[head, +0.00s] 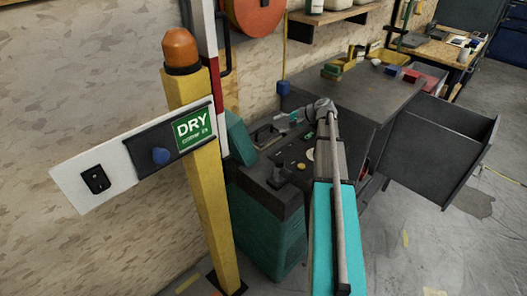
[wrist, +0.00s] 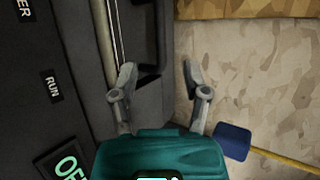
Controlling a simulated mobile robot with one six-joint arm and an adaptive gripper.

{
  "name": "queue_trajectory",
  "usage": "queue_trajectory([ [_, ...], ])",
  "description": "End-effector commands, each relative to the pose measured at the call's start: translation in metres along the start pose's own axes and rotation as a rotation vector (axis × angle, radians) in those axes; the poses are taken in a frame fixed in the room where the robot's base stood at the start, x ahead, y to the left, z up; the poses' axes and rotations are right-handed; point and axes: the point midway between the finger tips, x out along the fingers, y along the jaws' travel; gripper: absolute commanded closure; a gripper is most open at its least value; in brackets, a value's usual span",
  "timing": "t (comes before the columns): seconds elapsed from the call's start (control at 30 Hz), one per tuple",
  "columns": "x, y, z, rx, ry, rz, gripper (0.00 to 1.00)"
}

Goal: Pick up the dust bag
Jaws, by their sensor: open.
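My gripper (wrist: 160,75) is open in the wrist view, its two grey fingers spread apart with nothing held between them. A dark handle-like bar and grey panel show beyond the left finger, and patterned wall lies beyond the right one. In the head view my gripper (head: 263,134) is small, over the dark top of a teal-sided machine (head: 270,228). I cannot pick out a dust bag for certain in either view. A teal shape (head: 239,136) stands behind the machine beside the yellow post, and I cannot tell what it is.
A yellow post (head: 205,170) with an orange lamp and a "DRY" sign board stands left. A blue object (head: 284,88) hangs on a yellow cord; it also shows in the wrist view (wrist: 233,141). A grey cabinet with an open drawer (head: 440,150) stands right. Floor is clear at lower right.

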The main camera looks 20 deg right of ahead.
Motion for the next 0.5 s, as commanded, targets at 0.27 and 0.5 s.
queue_trajectory([
  [0.27,0.021,0.001,-0.001,0.001,0.001,0.0,0.4],
  [0.5,0.021,0.0,0.0,0.001,0.001,0.0,0.4],
])
